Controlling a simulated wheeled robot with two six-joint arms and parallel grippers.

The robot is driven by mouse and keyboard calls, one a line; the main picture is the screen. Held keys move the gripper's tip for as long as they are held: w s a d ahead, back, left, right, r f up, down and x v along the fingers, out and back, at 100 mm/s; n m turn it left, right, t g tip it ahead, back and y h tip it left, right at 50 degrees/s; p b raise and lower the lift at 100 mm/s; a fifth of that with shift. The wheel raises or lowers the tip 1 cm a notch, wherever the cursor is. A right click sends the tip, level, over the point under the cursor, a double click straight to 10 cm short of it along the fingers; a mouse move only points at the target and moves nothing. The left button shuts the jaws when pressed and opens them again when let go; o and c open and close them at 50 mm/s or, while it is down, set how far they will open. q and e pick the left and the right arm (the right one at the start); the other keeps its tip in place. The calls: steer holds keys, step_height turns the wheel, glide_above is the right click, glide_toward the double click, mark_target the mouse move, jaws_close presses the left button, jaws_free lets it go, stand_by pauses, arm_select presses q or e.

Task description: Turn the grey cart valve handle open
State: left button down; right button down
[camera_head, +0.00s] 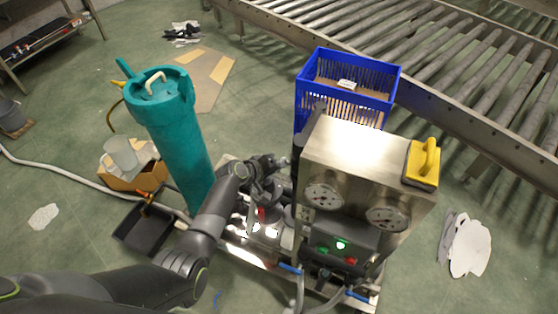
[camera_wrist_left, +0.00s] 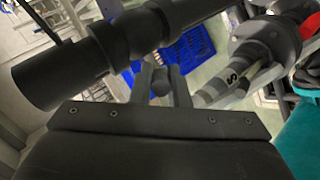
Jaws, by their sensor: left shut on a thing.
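The grey cart (camera_head: 358,150) carries a steel box with two round gauges and a small green-lit panel. My left arm reaches in from the lower left, and its gripper (camera_head: 264,190) is at the cart's left side, beside the steel box. In the left wrist view its two fingers (camera_wrist_left: 160,86) stand on either side of a dark grey rounded piece, which looks like the end of the valve handle (camera_wrist_left: 160,80). The gripper is shut on it. The handle's full shape and angle are hidden by the fingers and dark pipes. My right gripper is out of view.
A tall teal cylinder (camera_head: 172,130) stands close to the left of my arm. A blue crate (camera_head: 345,100) is behind the steel box, and a yellow-handled item (camera_head: 424,162) sits on top. Hoses run below the cart front. A roller conveyor (camera_head: 450,70) fills the back right.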

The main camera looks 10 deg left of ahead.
arm_select(q)
steer(key=shift+w+d+r+g+y+p, duration=0.1)
steer(key=shift+w+r+g+y+p, duration=0.15)
steer(key=shift+g+p, duration=0.3)
steer(key=shift+w+d+r+g+y+p, duration=0.15)
steer(key=shift+r+g+p, duration=0.2)
steer(key=shift+p, duration=0.35)
steer(key=shift+a, duration=0.1)
steer(key=c, duration=1.4)
jaws_free()
steer(key=shift+s, duration=0.1)
steer(key=shift+s+a, duration=0.1)
steer(key=shift+s+a+r+p, duration=0.25)
steer(key=shift+s+r+p, duration=0.1)
steer(key=shift+r, duration=0.15)
steer(key=shift+p+v, duration=0.65)
steer(key=shift+v, duration=7.3)
